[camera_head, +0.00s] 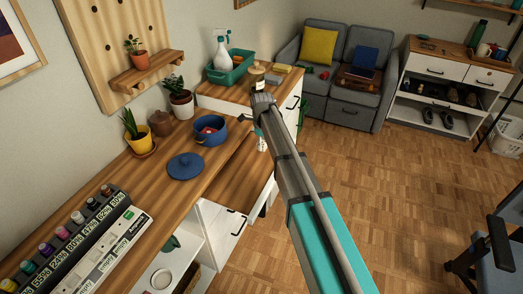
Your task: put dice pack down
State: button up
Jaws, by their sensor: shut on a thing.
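My arm reaches from the lower right up to the desk, and its wrist is over the gap between the blue pot and the white drawer cabinet. My gripper (261,133) hangs below the wrist, partly hidden by the arm. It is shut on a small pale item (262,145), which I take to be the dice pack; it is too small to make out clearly. The item appears in front of the lower wooden surface, right of the blue pot; I cannot tell whether it touches anything.
A blue pot (211,131) with something red inside and its blue lid (186,166) sit on the wooden desk (150,185). Bare wood surrounds the lid.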

aim_at(262, 154)
jog(key=shift+w+a+f+b, duration=0.1)
jog(key=shift+w+f+b, duration=0.25)
jog(key=shift+f+b, duration=1.4)
jog(key=shift+f, duration=0.15)
jog(key=shift+f, duration=0.1)
jog(key=o, duration=1.1)
notch_tip(262, 154, up, 12)
jog(key=p, duration=1.2)
